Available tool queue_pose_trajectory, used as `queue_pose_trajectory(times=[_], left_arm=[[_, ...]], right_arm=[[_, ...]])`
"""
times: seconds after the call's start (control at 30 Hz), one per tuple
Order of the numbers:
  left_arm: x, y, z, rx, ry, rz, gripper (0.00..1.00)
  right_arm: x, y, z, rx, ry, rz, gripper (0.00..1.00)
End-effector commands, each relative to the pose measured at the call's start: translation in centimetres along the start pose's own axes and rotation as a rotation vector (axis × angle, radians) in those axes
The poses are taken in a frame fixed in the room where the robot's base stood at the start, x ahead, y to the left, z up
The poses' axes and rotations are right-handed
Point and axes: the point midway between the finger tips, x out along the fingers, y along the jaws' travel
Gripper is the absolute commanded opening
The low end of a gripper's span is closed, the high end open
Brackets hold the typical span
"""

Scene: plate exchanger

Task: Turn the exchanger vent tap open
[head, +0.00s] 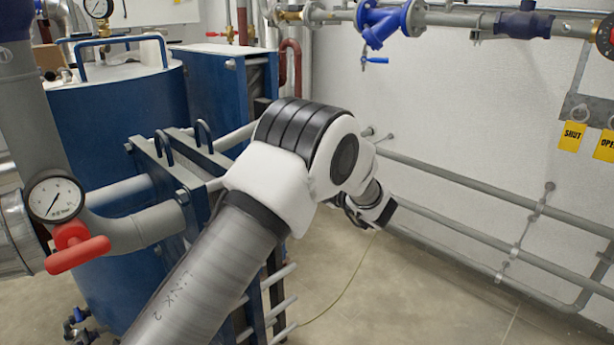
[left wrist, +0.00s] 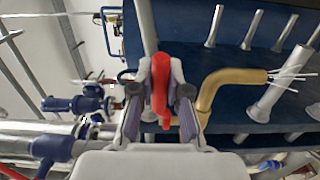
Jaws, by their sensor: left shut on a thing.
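The exchanger vent tap shows in the left wrist view as a red handle (left wrist: 160,92), with a bent brass pipe (left wrist: 212,92) beside it on the right. My left gripper (left wrist: 160,80) has its two grey fingers on either side of the red handle and is shut on it. In the head view my left arm reaches across the middle, and only part of the left gripper (head: 372,212) shows beyond the wrist. The vent tap is hidden in that view. My right gripper is in neither view.
A blue plate exchanger frame (head: 180,165) with grey bars stands behind my arm. A gauge (head: 55,198) and a red valve handle (head: 78,248) are at left. Grey pipes (head: 480,228) run along the wall; yellow SHUT and OPEN tags (head: 572,135) hang at right.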

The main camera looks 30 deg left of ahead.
Motion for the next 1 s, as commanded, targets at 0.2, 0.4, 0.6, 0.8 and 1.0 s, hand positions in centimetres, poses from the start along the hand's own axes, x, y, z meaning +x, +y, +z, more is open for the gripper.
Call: queue_pose_trajectory(times=[0.2,0.4,0.6,0.8,1.0], left_arm=[[0.35,0.03,0.04,-0.001,0.047,0.000,0.00],[0.41,0.05,-0.01,-0.001,0.056,0.000,0.00],[0.42,0.08,-0.02,-0.001,0.056,0.001,0.00],[0.41,0.07,-0.02,-0.001,0.056,0.001,0.42],[0.34,0.05,-0.01,0.000,0.055,0.001,0.42]], right_arm=[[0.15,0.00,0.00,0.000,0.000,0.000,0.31],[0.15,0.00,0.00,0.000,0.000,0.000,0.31],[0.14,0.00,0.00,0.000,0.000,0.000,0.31],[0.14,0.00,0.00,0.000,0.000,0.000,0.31],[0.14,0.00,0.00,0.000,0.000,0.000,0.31]])
